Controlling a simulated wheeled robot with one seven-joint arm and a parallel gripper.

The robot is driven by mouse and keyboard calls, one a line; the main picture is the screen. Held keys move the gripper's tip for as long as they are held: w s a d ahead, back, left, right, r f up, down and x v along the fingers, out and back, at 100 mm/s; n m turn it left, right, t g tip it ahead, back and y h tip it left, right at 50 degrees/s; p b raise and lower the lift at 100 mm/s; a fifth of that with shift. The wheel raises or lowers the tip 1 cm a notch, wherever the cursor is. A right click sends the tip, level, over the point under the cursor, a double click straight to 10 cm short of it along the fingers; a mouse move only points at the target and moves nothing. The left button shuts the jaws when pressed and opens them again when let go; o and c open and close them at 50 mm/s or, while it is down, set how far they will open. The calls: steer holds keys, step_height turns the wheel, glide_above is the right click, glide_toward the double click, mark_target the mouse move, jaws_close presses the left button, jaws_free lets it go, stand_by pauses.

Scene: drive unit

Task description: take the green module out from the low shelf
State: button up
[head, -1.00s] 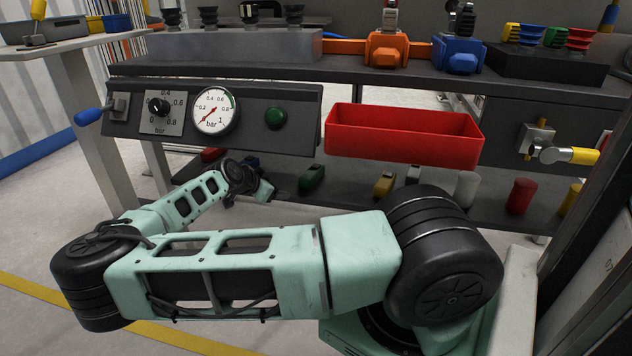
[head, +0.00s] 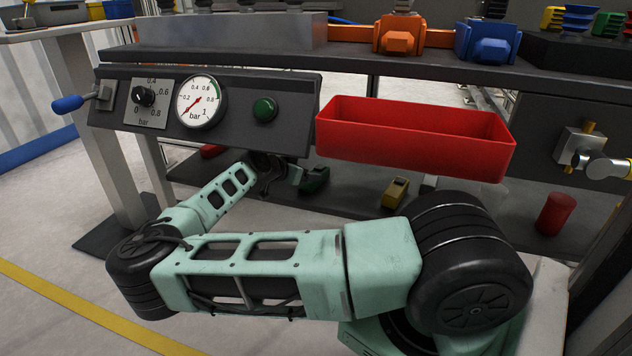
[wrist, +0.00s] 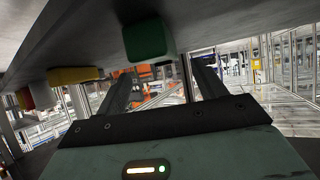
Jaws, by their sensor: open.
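The green module (head: 315,180) lies on the low shelf (head: 350,208), under the workbench and below the left end of the red bin. My gripper (head: 287,174) is at its left side in the head view, partly hidden by my wrist. In the wrist view the picture is turned over, with the shelf (wrist: 215,18) along the top. There the green module (wrist: 148,40) shows between the lines of my two open fingers (wrist: 162,84), a little past their tips. The fingers hold nothing. I cannot tell whether either touches the module.
A yellow module (head: 395,193) stands to the right on the shelf, and a red cylinder (head: 555,214) farther right. The red bin (head: 410,145) and the gauge panel (head: 225,112) hang above the shelf, limiting height. Open floor lies to the left.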

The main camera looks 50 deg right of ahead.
steer(key=b+x, duration=0.2)
steer(key=x, duration=0.2)
steer(key=shift+a+f, duration=0.1)
steer(key=shift+d, duration=0.3)
steer(key=c, duration=1.3)
